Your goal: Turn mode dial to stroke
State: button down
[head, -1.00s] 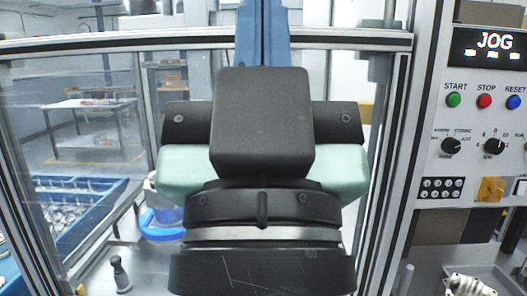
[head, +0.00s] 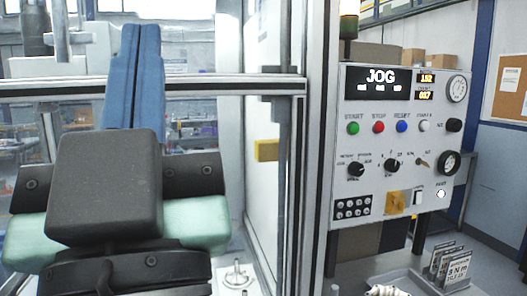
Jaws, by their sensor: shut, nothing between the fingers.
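The mode dial (head: 356,169) is a black rotary knob at the left of the knob row on the grey control panel (head: 380,215). Its white pointer mark appears to face up and right; the small labels around it are too blurred to read now. The display (head: 381,82) at the top of the panel reads JOG. My dark arm part with mint-green sides fills the lower left, well left of the panel and apart from the dial. My gripper's fingers do not show.
A second black knob (head: 392,165) sits right of the mode dial. Green (head: 353,128), red (head: 379,127) and blue (head: 402,126) buttons are above. A metal frame post (head: 324,140) borders the panel's left side. The panel's front looks clear.

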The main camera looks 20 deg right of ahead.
aim_at(355, 169)
jog(key=i+l, duration=0.1)
jog(key=l, duration=0.3)
jog(key=i+l+z, duration=0.1)
jog(key=l, duration=0.3)
jog(key=i+l, duration=0.15)
jog(key=l, duration=0.3)
jog(key=i, duration=0.5)
